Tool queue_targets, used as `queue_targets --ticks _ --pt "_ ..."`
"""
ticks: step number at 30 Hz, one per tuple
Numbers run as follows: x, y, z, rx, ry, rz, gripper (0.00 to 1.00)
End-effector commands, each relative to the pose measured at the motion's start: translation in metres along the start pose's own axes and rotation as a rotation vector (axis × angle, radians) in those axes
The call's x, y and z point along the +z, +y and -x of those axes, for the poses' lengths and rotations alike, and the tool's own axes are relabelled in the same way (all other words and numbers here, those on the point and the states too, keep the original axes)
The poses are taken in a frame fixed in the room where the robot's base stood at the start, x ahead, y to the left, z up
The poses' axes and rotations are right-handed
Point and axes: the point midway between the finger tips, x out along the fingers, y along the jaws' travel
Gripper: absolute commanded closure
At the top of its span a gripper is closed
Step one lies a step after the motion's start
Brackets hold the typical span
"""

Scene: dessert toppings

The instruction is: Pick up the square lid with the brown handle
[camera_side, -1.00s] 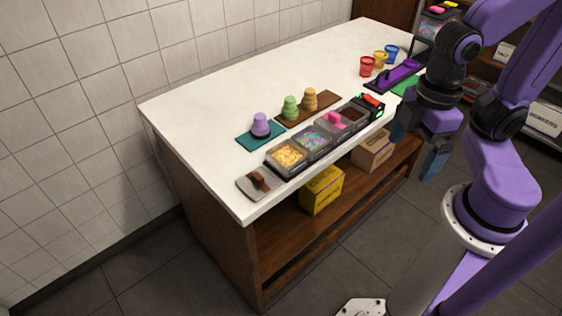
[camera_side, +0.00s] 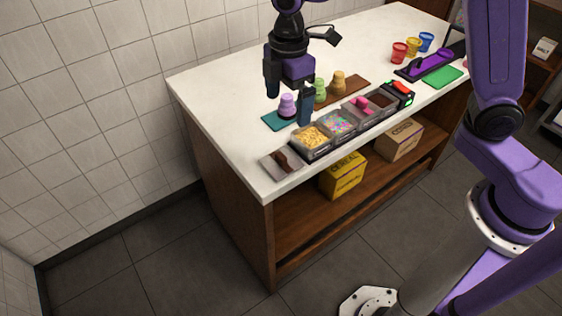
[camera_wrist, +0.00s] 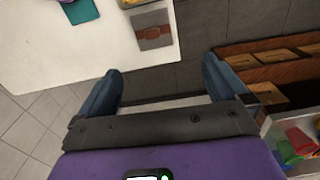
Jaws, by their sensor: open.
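The square lid (camera_side: 272,164) is grey with a brown handle (camera_side: 283,160) across its middle. It lies on the white counter at the near left corner, beside the end of the topping tray. In the wrist view the lid (camera_wrist: 152,42) shows at the top, beyond my fingertips. My gripper (camera_side: 288,95) is open and empty, with its fingers pointing down above the counter. In the side view it appears above and behind the lid, in front of the purple dessert. In the wrist view my gripper's two blue fingers (camera_wrist: 161,70) are spread wide with nothing between them.
The topping tray (camera_side: 325,150) holds several bins along the counter's front edge. A purple dessert (camera_side: 287,105) stands on a teal mat (camera_side: 272,121). Green (camera_side: 320,90) and tan (camera_side: 338,83) desserts stand on a brown board. Bare counter (camera_side: 225,120) lies left of the lid.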

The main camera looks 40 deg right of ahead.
Motion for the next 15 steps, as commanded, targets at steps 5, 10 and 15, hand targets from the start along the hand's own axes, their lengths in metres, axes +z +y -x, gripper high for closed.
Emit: queue_targets --ticks 5,10,15 --pt "-0.006 0.019 -0.006 -0.002 -0.002 0.033 0.0" --pt "-0.006 0.021 -0.021 -0.005 -0.004 0.038 0.0" --pt "-0.005 0.02 -0.053 -0.006 -0.005 0.037 0.0"
